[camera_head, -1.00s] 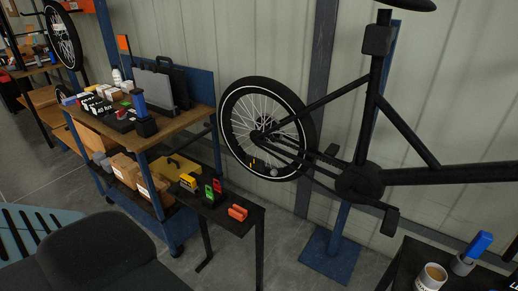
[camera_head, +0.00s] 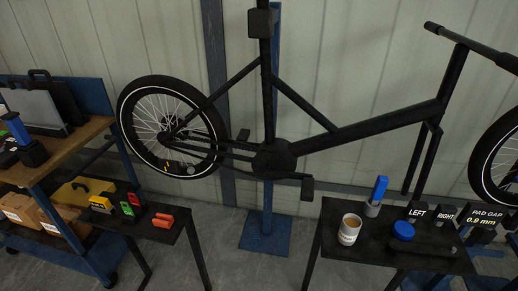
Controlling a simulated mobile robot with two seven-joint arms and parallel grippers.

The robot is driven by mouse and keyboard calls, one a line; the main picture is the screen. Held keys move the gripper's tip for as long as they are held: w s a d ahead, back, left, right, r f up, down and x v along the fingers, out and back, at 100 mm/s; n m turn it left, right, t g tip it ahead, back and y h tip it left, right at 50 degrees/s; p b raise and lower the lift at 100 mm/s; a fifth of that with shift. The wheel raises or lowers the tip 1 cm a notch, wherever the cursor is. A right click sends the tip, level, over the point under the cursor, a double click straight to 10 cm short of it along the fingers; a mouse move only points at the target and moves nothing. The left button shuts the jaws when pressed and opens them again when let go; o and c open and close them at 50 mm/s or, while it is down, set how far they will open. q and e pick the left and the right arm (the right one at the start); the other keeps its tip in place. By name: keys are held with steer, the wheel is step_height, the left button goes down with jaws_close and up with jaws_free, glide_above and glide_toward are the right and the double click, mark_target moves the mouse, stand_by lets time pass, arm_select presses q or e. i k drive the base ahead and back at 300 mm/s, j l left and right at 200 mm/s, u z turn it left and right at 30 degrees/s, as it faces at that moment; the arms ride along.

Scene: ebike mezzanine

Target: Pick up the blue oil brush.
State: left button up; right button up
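A blue upright handle (camera_head: 380,188) stands in a small grey cup (camera_head: 372,209) on the dark table at the right; it looks like the blue oil brush, but its lower end is hidden in the cup. Another blue upright piece (camera_head: 16,129) stands in a black base on the wooden-topped cart at the left edge; I cannot tell what it is. Neither of my grippers is in view.
The dark right table (camera_head: 340,244) also bears a mug (camera_head: 349,229), a blue round lid-like thing (camera_head: 403,230), and black blocks marked LEFT (camera_head: 417,212) and RIGHT (camera_head: 446,214). A bike frame (camera_head: 360,124) on a blue stand (camera_head: 266,233) stands behind. A dark table (camera_head: 150,231) is left.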

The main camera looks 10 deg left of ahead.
mark_target(381, 183)
steer(key=l+u, duration=0.15)
steer(key=u, duration=0.5)
steer(key=k+l+u, duration=0.15)
steer(key=l+u, duration=0.15)
steer(key=k+l+u, duration=0.3)
steer(key=l, duration=0.15)
steer(key=k+l+u, duration=0.1)
steer(key=k+l, duration=0.3)
steer(key=l, duration=0.15)
steer(key=k+l+u, duration=0.1)
steer(key=k+l, duration=0.3)
steer(key=l, duration=0.15)
